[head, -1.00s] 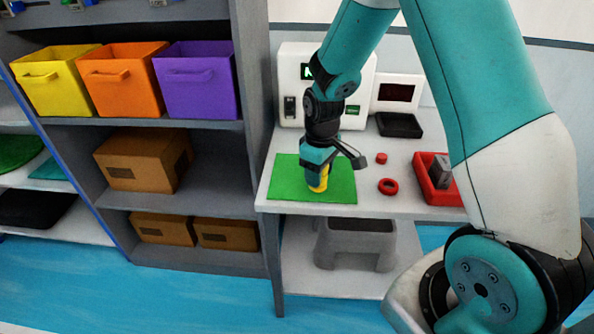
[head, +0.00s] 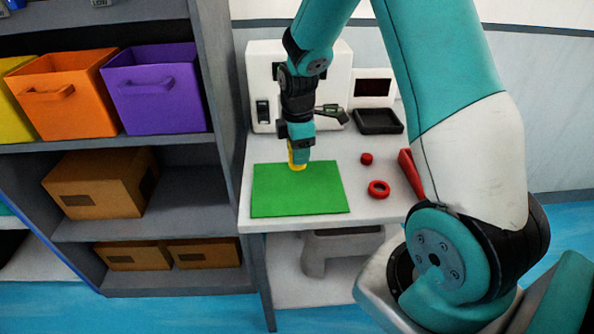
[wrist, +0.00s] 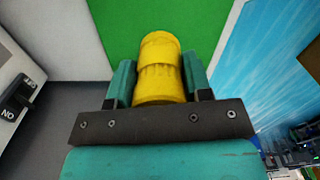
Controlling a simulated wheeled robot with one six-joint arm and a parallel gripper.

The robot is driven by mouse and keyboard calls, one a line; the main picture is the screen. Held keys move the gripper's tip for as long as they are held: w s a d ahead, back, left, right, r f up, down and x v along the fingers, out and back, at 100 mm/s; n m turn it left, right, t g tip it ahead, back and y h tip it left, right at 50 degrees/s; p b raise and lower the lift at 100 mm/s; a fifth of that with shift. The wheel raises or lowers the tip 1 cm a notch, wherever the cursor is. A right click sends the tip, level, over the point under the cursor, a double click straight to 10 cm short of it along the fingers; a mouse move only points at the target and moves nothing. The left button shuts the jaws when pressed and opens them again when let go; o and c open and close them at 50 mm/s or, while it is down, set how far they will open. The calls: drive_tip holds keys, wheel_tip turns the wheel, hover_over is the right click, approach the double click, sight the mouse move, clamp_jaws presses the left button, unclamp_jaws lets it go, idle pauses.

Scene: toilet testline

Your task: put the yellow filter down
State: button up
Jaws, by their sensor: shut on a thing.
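The yellow filter (wrist: 159,68) is a short ribbed yellow cylinder between the two teal fingers of my gripper (wrist: 158,80) in the wrist view. My gripper (head: 299,158) is shut on it and points down over the back part of the green mat (head: 298,200) in the head view. The filter's lower end (head: 297,164) shows below and beside the fingers. I cannot tell whether it touches the mat. The green mat (wrist: 200,22) lies beyond the filter in the wrist view.
A red ring (head: 379,189) and a small red piece (head: 366,159) lie right of the mat on the white table. A red bin (head: 410,174) is partly hidden by my arm. A white machine (head: 262,80) and a black tray (head: 378,121) stand behind. The front of the mat is clear.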

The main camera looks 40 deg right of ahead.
wheel_tip(320, 180, down, 7)
drive_tip(key=shift+r, duration=0.15)
idle(0.4)
drive_tip(key=o, duration=1)
wheel_tip(320, 180, up, 12)
drive_tip(key=shift+f, duration=0.25)
drive_tip(key=s+a+r+m+y, duration=0.1)
drive_tip(key=s+a+r+m, duration=0.1)
drive_tip(key=s+a+r, duration=0.5)
drive_tip(key=s+a+r+m+y, duration=0.25)
drive_tip(key=s+a, duration=0.25)
drive_tip(key=a, duration=0.5)
drive_tip(key=shift+m+y, duration=0.35)
drive_tip(key=shift+m, duration=0.6)
drive_tip(key=s+a+r, duration=0.1)
drive_tip(key=s, duration=0.2)
drive_tip(key=s+a, duration=0.2)
drive_tip(key=s, duration=0.2)
drive_tip(key=s+a+r, duration=0.1)
drive_tip(key=s+a, duration=0.1)
drive_tip(key=s, duration=0.1)
drive_tip(key=shift+s+a+r, duration=0.2)
drive_tip(key=shift+s+r, duration=0.1)
